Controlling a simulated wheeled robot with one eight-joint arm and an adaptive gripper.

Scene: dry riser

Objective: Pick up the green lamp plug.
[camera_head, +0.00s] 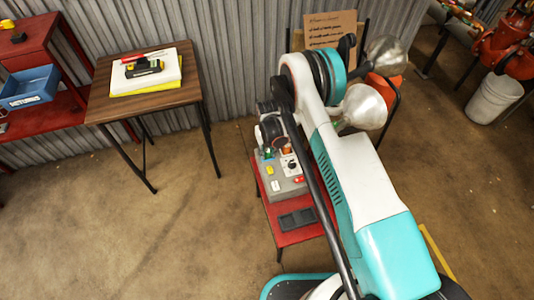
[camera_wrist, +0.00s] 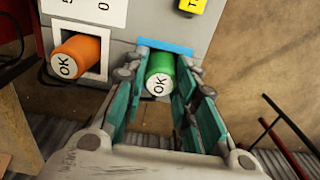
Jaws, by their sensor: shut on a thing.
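The green lamp plug (camera_wrist: 160,72), a short cylinder with a white "OK" end, sits between the teal-padded fingers of my gripper (camera_wrist: 163,85) in the wrist view. The fingers are shut on its sides. A blue strip (camera_wrist: 165,46) on the grey panel (camera_wrist: 130,20) shows just behind it. I cannot tell whether the plug is still seated in the panel. In the head view a small bit of green (camera_head: 268,154) shows at the grey box (camera_head: 287,187), under my gripper (camera_head: 265,147), largely hidden by my arm.
An orange "OK" plug (camera_wrist: 80,57) stands in a white-framed socket left of my gripper. The grey box rests on a red table (camera_head: 290,235) with a dark pad (camera_head: 297,218). A wooden table (camera_head: 180,97) stands to the left, with open floor in front.

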